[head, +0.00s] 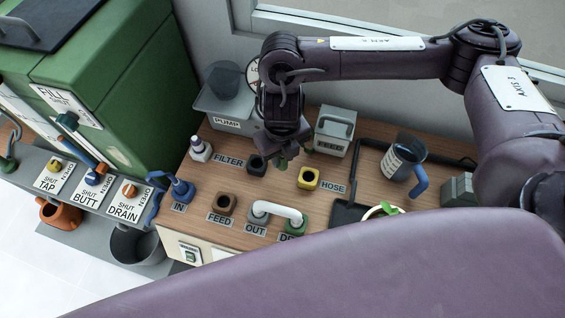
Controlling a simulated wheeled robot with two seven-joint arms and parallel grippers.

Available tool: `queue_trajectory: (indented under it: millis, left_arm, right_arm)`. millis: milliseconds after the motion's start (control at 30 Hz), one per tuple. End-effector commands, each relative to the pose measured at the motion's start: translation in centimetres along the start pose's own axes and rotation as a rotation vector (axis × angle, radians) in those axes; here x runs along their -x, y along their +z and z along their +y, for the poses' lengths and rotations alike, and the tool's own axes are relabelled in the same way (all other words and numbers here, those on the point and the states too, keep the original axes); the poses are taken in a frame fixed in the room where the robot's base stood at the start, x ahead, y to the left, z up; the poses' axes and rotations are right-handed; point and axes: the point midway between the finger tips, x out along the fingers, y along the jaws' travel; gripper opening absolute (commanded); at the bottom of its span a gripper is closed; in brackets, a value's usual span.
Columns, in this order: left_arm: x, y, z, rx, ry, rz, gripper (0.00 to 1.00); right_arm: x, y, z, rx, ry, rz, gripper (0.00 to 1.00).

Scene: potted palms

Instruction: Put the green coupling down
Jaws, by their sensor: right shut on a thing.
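My right gripper (284,151) reaches down over the wooden bench top, above the gap between the black socket and the yellow socket. It is shut on a small dark green piece, the green coupling (282,163), which is largely hidden by the fingers. The coupling seems to be held above the bench, but the exact gap is hard to tell. A green socket (303,229) stands at the front edge by a partly hidden label, with one end of a white bent pipe (277,209) at it. My left gripper is not in view.
The wooden bench (325,205) carries a black socket (257,164), yellow socket (309,178), brown socket (223,204) and grey socket (259,213). Behind are the pump (229,110) and a grey feed box (335,130). A jug (403,158) stands right. My purple arm link covers the foreground.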

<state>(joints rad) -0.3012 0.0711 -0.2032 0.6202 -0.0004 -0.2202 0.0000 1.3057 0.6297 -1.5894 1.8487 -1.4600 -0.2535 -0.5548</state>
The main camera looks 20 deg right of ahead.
Motion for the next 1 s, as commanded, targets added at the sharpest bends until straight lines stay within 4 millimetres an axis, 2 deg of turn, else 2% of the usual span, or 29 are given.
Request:
queue_trajectory:
  millis: [300,767,800,933,1000]
  left_arm:
    - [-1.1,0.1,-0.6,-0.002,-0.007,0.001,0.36]
    - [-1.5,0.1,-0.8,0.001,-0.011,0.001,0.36]
    - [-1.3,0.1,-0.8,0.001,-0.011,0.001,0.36]
    - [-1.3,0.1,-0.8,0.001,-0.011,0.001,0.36]
    - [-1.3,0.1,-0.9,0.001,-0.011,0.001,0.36]
  right_arm:
    - [-3.9,-0.1,0.1,-0.001,0.001,0.003,0.0]
    - [-4.6,0.0,0.0,0.0,0.0,-0.001,0.0]
    - [-4.4,0.0,0.0,0.0,0.0,-0.001,0.29]
    - [-4.4,0.0,0.0,0.0,0.0,0.0,0.46]
    - [-4.4,0.0,0.0,0.0,0.0,0.0,0.46]
